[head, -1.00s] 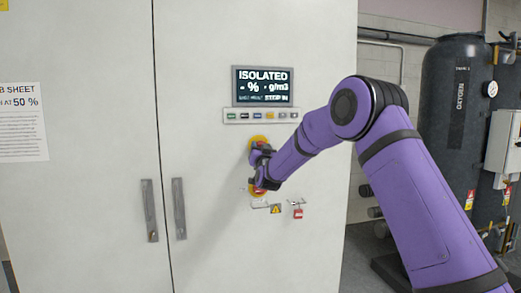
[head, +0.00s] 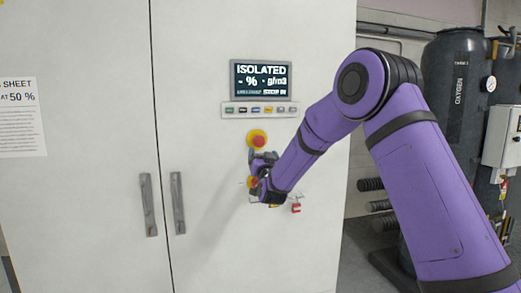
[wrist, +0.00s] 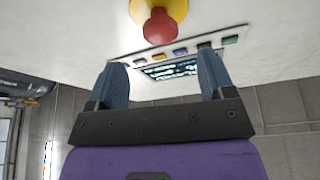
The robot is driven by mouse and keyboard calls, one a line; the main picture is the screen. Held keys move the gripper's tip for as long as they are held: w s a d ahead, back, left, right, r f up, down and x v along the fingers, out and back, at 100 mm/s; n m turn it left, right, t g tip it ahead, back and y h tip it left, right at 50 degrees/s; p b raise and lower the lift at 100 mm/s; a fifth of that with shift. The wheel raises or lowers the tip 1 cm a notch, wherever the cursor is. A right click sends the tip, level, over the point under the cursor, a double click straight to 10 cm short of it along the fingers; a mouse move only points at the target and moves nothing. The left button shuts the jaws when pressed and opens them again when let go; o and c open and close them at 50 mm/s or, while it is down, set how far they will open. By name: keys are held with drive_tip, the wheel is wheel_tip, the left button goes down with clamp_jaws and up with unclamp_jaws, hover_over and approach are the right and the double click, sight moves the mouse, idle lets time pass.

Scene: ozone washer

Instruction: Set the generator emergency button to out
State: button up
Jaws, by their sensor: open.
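The emergency button (head: 257,139) is a red mushroom head on a round yellow base, on the pale cabinet door below the display. The wrist view shows its red head and stem (wrist: 161,27) standing off the yellow base, beyond my fingertips. My gripper (head: 257,160) is just below the button in the head view. In the wrist view my gripper (wrist: 161,77) is open, with two blue-grey fingers apart and nothing between them. The display (head: 261,79) reads "ISOLATED", with small text ending in "STOP IN".
A row of small coloured buttons (head: 260,110) lies under the display. A second red-and-yellow control (head: 252,183) is partly hidden behind my gripper. A red padlock (head: 296,208) hangs lower right. Door handles (head: 178,203) are at left; a dark oxygen tank (head: 455,130) stands right.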

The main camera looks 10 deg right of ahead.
drive_tip(key=shift+v, duration=1.2)
drive_tip(key=s+d+r+n+g+y, duration=0.15)
drive_tip(key=s+r+g, duration=0.25)
drive_tip(key=s, duration=0.5)
drive_tip(key=s+d+r+n+g+y, duration=0.15)
drive_tip(key=s+r+g, duration=0.25)
drive_tip(key=s, duration=0.5)
drive_tip(key=s+d+f+g, duration=0.1)
drive_tip(key=s+f+g, duration=0.1)
drive_tip(key=s, duration=0.9)
drive_tip(key=s+d+f+g, duration=0.2)
drive_tip(key=s+g, duration=0.2)
drive_tip(key=s, duration=0.7)
drive_tip(key=s+d+f+g+h, duration=0.1)
drive_tip(key=s+f+g, duration=0.2)
drive_tip(key=s, duration=0.9)
drive_tip(key=shift+d, duration=0.4)
